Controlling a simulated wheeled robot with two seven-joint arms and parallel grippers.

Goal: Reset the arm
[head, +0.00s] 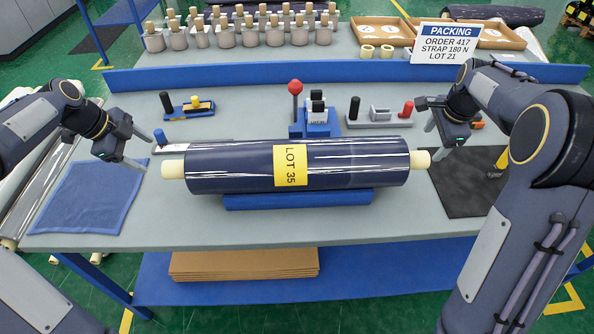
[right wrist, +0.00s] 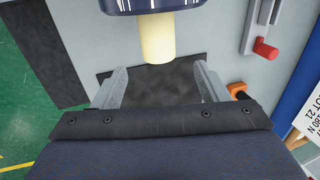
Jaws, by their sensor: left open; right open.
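A large dark blue wrapped roll (head: 235,168) with a yellow "LOT 35" label lies across a blue cradle (head: 300,199) at the middle of the table. Pale core ends stick out at both sides. My left gripper (head: 140,152) is open and empty, off the roll's left core end. My right gripper (head: 436,143) is open, just beyond the right core end. In the right wrist view its two fingers (right wrist: 160,90) stand apart over a dark mat, with the core end (right wrist: 157,38) ahead of them and nothing between them.
A blue cloth (head: 88,197) lies at the left and a dark mat (head: 465,185) at the right. Small tools and a blue stand with a red knob (head: 295,88) sit behind the roll. A packing sign (head: 447,43), cardboard trays and several capped cores stand on the back shelf.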

